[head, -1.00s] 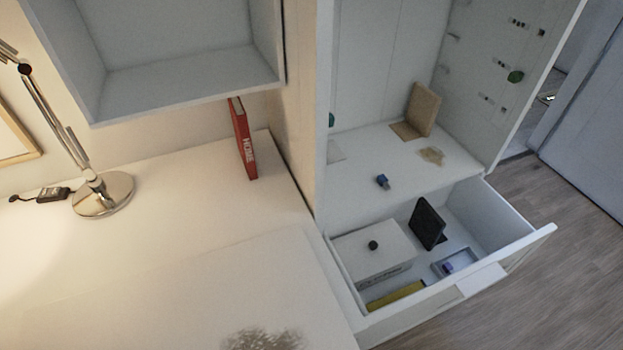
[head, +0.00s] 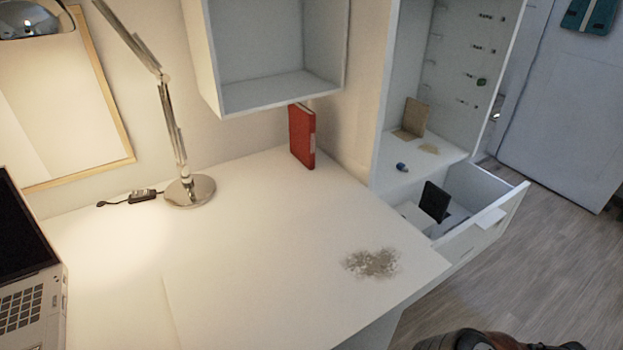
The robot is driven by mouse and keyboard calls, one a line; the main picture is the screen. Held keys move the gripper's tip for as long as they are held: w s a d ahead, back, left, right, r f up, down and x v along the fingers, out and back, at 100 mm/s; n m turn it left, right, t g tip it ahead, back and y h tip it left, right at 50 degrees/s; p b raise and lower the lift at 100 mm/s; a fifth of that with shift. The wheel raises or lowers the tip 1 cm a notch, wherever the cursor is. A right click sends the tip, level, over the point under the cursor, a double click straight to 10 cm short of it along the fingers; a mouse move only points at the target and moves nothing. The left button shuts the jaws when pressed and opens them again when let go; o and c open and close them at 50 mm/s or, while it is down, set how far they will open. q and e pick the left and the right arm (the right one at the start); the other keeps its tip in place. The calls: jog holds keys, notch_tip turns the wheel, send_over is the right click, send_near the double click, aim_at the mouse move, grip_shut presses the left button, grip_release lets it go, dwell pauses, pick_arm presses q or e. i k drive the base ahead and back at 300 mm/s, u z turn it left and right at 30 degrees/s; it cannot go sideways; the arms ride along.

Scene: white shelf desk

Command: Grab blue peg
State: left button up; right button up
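A small blue peg (head: 402,167) lies on the lower shelf of the tall white cabinet, in the right half of the head view, just above the open drawer. It is small in the picture, and its exact shape is hard to tell. Neither gripper shows in the head view. Nothing touches the peg except the shelf under it.
The open drawer (head: 502,207) sticks out below the shelf and holds a dark upright panel (head: 434,201). A tan board (head: 414,117) stands behind the peg. The white desk (head: 270,250) bears a lamp (head: 189,190), a red book (head: 302,137) and a laptop (head: 30,295).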

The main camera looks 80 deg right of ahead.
aim_at(400, 166)
jog(key=u, duration=0.95)
jog(key=k, duration=2.05)
jog(key=z, duration=1.05)
